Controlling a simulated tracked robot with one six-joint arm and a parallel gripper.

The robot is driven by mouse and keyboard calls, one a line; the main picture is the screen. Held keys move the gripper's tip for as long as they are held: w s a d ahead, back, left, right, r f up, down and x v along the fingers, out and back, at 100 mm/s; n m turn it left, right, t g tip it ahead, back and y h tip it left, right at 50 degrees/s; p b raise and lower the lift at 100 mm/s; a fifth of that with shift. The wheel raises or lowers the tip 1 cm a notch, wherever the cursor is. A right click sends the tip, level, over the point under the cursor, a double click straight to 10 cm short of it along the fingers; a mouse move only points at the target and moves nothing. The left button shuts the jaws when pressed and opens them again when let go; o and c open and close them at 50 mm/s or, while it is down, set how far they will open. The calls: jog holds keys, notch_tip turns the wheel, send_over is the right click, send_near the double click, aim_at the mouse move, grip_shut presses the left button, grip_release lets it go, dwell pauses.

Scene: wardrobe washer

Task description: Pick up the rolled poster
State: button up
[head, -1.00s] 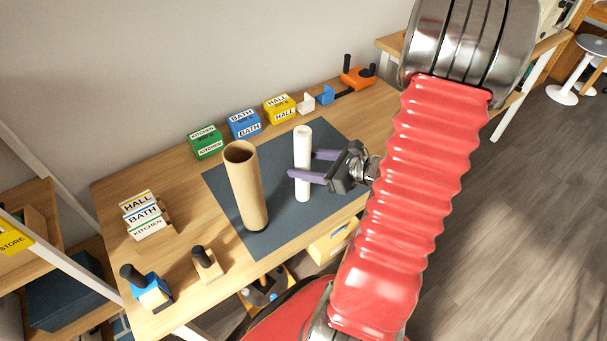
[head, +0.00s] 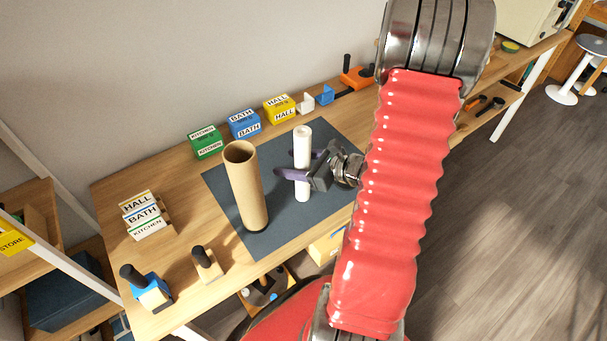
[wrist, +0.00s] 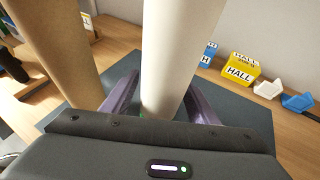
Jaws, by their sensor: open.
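The rolled poster is a white upright tube (head: 303,146) standing on the dark mat (head: 272,222). My gripper (head: 290,168) is at its middle height, with one purple finger on each side of the tube. In the wrist view the white poster (wrist: 172,60) rises between the two fingers, and my gripper (wrist: 160,103) is open around it. A gap shows on the left side of the tube; on the right I cannot tell whether the finger touches.
A brown cardboard tube (head: 246,188) stands upright just left of the poster, close to my left finger. Green (head: 206,142), blue (head: 243,124) and yellow (head: 279,109) labelled boxes line the back. Stamps (head: 148,287) stand at the front left.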

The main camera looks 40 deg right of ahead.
aim_at(302, 134)
jog(key=shift+c, duration=0.6)
jog(key=c, duration=1.2)
jog(key=shift+o, duration=0.2)
jog(key=shift+r, duration=0.15)
notch_tip(302, 134, up, 10)
dwell(0.3)
